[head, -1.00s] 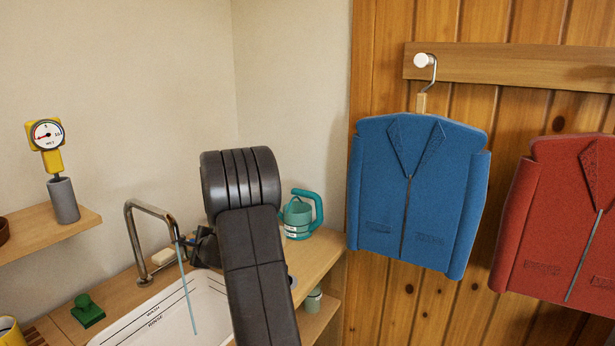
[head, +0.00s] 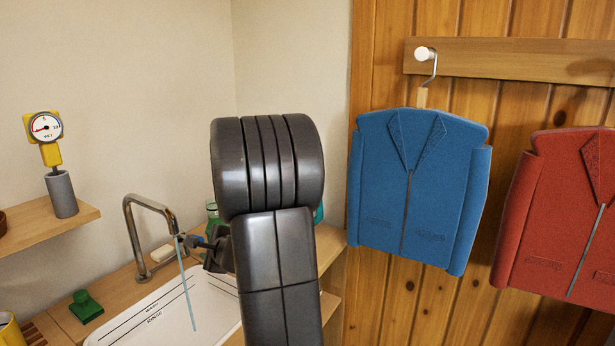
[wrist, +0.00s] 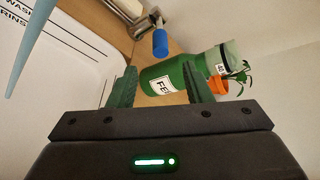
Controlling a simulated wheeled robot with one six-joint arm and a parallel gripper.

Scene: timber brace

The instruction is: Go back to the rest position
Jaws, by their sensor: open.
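My gripper (wrist: 158,88) is open in the wrist view, its two dark green fingers apart with nothing clasped between them. Beyond the fingers is a green bottle (wrist: 165,79) with a white label, partly covered by the right finger. In the head view my gripper (head: 216,250) is a small dark shape over the right side of the sink, partly hidden by my arm. A bit of the green bottle (head: 212,210) shows just behind my arm.
The white sink (head: 160,322) with a metal tap (head: 130,225) lies below left. A blue tap end (wrist: 160,42) is close to the bottle. A blue jacket (head: 415,195) and a red jacket (head: 560,215) hang at the right. A gauge (head: 46,128) stands on the left shelf.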

